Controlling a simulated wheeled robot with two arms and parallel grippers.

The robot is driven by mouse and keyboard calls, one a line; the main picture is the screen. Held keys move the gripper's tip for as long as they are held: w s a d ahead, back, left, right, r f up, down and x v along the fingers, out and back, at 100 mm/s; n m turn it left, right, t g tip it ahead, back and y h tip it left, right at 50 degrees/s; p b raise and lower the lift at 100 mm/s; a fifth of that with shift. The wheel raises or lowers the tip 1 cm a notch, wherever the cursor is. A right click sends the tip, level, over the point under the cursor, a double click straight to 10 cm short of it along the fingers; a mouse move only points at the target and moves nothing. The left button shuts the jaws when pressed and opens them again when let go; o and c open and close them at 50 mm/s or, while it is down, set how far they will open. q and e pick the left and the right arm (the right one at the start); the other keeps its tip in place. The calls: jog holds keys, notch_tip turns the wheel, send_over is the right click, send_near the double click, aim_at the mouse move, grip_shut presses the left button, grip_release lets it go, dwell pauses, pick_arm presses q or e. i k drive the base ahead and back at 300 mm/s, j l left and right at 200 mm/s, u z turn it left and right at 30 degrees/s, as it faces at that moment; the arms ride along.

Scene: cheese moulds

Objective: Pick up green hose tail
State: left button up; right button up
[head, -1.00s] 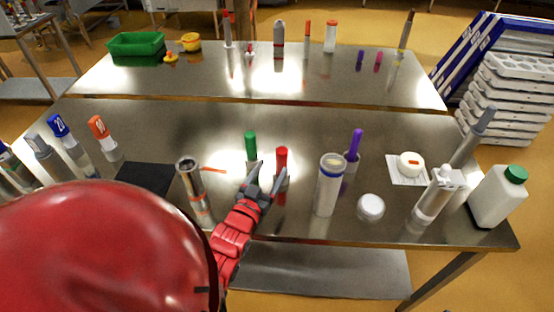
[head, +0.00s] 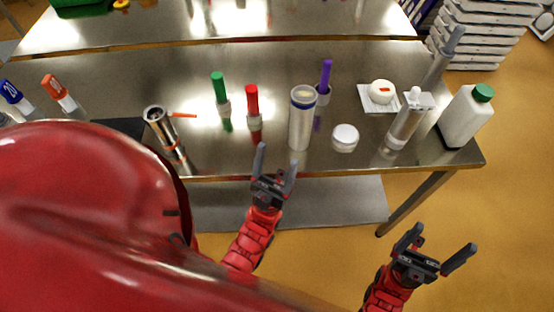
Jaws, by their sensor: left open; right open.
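The green hose tail (head: 218,86) stands upright on the steel table, a green tube with a pale collar at its lower end. A similar red one (head: 252,100) stands to its right, and a purple one (head: 326,76) further right. My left gripper (head: 275,160) is open and empty at the table's front edge, in front of and to the right of the green hose tail, apart from it. My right gripper (head: 437,244) is open and empty, off the table's front edge at the lower right. Nothing hides the green hose tail.
A metal cylinder (head: 160,124) stands left of the green hose tail. A clear tube (head: 301,118), a white round jar (head: 345,137), a pump bottle (head: 409,119) and a green-capped white bottle (head: 466,115) stand to the right. The steel table (head: 230,155) has bare room along its front.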

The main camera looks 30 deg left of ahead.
aim_at(220, 98)
jog(key=u, duration=1.3)
